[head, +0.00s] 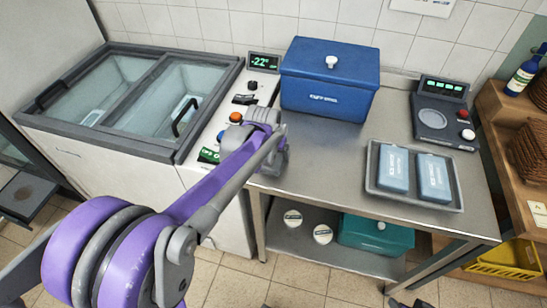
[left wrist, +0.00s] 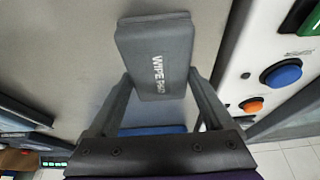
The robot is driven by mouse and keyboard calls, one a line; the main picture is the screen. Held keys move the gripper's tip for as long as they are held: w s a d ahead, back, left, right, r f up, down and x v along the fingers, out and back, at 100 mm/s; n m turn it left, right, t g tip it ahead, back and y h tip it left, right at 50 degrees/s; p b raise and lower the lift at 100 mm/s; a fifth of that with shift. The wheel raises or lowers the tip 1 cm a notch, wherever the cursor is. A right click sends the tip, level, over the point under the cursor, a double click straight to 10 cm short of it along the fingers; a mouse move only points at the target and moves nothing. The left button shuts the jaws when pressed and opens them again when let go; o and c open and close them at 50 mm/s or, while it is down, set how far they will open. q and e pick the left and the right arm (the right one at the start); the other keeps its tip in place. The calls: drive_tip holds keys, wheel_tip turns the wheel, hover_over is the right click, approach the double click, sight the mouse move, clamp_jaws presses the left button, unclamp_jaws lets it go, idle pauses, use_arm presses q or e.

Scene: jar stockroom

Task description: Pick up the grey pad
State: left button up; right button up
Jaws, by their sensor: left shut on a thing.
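The grey pad (left wrist: 156,60), a dark grey block lettered "WIPE PAD", sits between the two fingers of my left gripper (left wrist: 160,88) in the left wrist view. The fingers press on its two sides. Its lower end is between the fingers and its upper end sticks out past them. In the head view my left arm reaches to the strip between the freezer and the steel table. The pad is hidden there behind my wrist. My right gripper is not clearly in view.
A chest freezer (head: 160,65) with glass lids stands left. The steel table (head: 312,150) holds a blue lidded box (head: 330,90), a scale (head: 443,118) and a tray (head: 415,201) with two blue ice packs. The table's front left is clear. A teal box (head: 375,236) sits below.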

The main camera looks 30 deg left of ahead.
sight(274, 153)
use_arm(q)
drive_tip(key=shift+c, duration=0.3)
drive_tip(key=shift+r, duration=0.35)
wheel_tip(274, 153, up, 10)
drive_tip(key=p, duration=0.1)
